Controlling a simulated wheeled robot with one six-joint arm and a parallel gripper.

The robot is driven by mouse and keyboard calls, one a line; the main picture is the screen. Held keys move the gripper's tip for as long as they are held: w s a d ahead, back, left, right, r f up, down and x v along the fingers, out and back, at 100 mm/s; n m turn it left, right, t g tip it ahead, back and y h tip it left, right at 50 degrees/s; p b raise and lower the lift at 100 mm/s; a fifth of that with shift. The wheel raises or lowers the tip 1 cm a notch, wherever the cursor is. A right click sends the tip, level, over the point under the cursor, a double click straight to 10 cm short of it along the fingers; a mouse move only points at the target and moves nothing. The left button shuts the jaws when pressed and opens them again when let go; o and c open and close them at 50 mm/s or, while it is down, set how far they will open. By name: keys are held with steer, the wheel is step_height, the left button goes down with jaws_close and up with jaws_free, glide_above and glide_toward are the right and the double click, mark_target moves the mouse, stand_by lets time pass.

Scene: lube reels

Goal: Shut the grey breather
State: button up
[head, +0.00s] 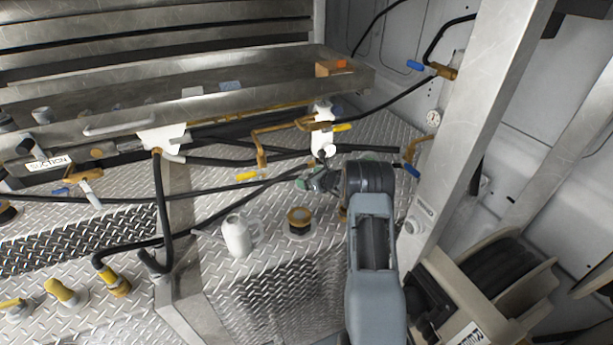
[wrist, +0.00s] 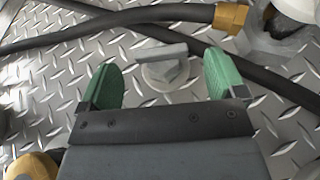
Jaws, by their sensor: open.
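The grey breather (wrist: 168,72) stands on the diamond-plate deck in the wrist view. It has a round grey base with a flat bar handle across its top, lying nearly crosswise in the picture. My gripper (wrist: 162,82) has two green fingers spread wide, one to the left and one to the right of the breather. The fingers appear apart from it, with nothing between them touching. In the head view my gripper (head: 318,180) is over the deck, left of the dark wrist joint. I cannot make out the breather there; my gripper and arm likely hide it.
Black hoses (wrist: 100,28) with a brass fitting (wrist: 230,17) run just behind the breather. A white filter body (head: 323,130) with brass pipes is behind, and a steel post (head: 480,110) at right.

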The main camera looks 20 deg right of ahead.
steer(key=shift+x, duration=1)
